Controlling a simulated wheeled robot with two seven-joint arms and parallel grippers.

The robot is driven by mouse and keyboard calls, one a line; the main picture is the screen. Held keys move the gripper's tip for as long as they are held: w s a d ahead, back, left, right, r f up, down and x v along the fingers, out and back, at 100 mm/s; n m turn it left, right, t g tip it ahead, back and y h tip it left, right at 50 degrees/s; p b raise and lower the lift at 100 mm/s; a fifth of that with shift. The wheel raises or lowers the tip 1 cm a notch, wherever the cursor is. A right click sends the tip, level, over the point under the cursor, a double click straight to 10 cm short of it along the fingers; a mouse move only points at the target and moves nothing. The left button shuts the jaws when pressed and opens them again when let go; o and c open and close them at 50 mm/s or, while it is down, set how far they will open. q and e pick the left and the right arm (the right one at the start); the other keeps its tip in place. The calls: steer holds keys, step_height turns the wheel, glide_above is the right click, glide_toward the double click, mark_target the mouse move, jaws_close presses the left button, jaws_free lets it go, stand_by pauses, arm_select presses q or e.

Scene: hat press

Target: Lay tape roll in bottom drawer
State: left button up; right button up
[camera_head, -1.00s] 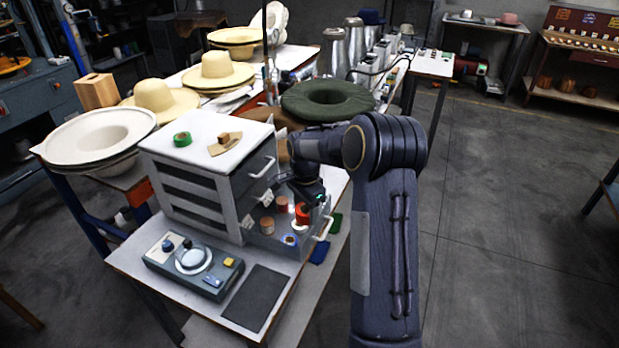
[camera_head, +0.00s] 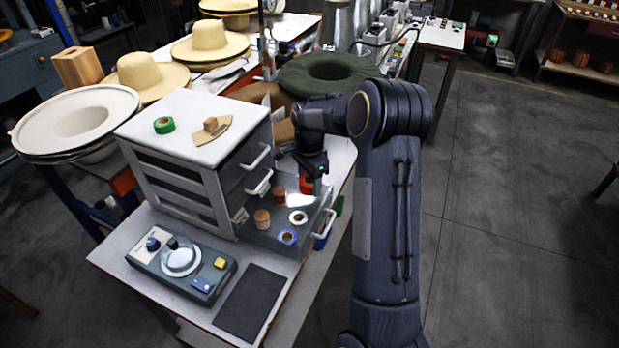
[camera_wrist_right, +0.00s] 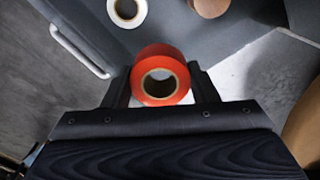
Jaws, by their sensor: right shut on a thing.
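My right gripper (camera_head: 314,178) is shut on a red tape roll (camera_wrist_right: 160,78), with its hole facing the wrist camera. The roll (camera_head: 306,185) shows partly below the gripper in the head view, at the far right side of the open bottom drawer (camera_head: 322,222). Its exact height over the drawer cannot be told. The white roll also shows in the wrist view (camera_wrist_right: 127,12), apart from the red one. My left gripper is not in view.
The white drawer cabinet (camera_head: 195,128) carries a green tape roll (camera_head: 164,125) and a wooden block (camera_head: 210,124) on a tan piece. A control box (camera_head: 182,262) and dark mat (camera_head: 250,302) lie in front. A green hat (camera_head: 325,73) stands behind my arm.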

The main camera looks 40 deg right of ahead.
mark_target(308, 206)
steer(key=shift+f+b, duration=1.85)
steer(key=shift+f, duration=1.15)
steer(key=shift+a, duration=0.25)
steer(key=shift+f, duration=0.35)
steer(key=o, duration=1.1)
steer(key=shift+c, duration=0.2)
steer(key=shift+r+p, duration=2.9)
steer(key=shift+r, duration=1.35)
